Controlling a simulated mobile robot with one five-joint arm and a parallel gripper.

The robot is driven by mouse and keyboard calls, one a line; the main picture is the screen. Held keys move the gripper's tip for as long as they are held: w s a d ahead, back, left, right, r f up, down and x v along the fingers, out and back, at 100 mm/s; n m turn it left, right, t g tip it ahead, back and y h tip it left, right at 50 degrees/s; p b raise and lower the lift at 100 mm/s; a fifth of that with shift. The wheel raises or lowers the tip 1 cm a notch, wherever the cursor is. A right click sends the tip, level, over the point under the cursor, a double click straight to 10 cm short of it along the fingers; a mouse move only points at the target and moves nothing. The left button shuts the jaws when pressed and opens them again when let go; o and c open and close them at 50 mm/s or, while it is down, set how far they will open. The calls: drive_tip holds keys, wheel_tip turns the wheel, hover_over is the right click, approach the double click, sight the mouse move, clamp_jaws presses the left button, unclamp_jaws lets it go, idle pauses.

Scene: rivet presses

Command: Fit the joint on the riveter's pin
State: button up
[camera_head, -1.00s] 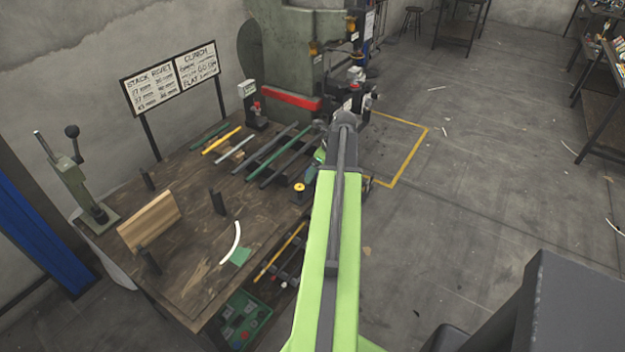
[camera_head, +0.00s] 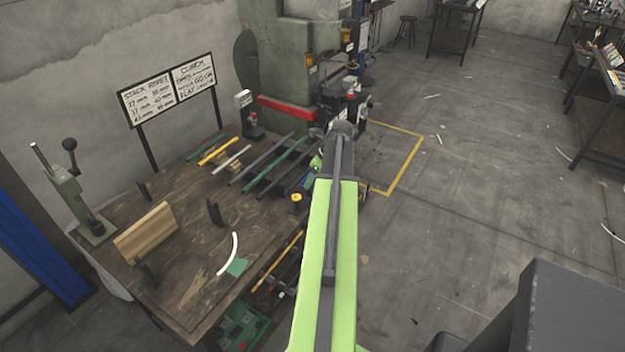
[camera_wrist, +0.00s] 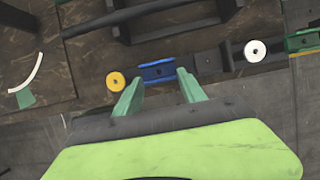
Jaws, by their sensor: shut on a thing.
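In the wrist view, my gripper (camera_wrist: 159,77) has its two green fingers on either side of a small blue piece (camera_wrist: 157,70), which I take to be the joint. It has a small dark hole in its middle. The riveter (camera_head: 285,62) is the large grey-green machine with a red band in the head view, at the far end of the table. A pale disc with a dark centre (camera_wrist: 256,50) shows right of the blue piece in the wrist view. I cannot make out the pin. In the head view my arm hides most of my gripper.
The wooden table (camera_head: 185,240) holds bars, a wood block (camera_head: 145,231) and a hand press (camera_head: 72,190). A yellow spool (camera_head: 296,202) stands near its right edge and shows in the wrist view (camera_wrist: 116,81). Open floor (camera_head: 450,230) lies to the right.

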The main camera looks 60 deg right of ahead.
drive_tip(key=s+d+r+p, duration=0.7)
drive_tip(key=s+r+p, duration=0.2)
drive_tip(key=r, duration=0.1)
drive_tip(key=s+a+r+p, duration=0.2)
drive_tip(key=s+a, duration=0.1)
drive_tip(key=a, duration=0.3)
drive_tip(key=w+f+b, duration=0.3)
drive_tip(key=w, duration=0.1)
drive_tip(key=w+f+b, duration=0.4)
drive_tip(key=w+a+f+b, duration=0.1)
drive_tip(key=w+f+b, duration=0.3)
drive_tip(key=shift+f, duration=0.15)
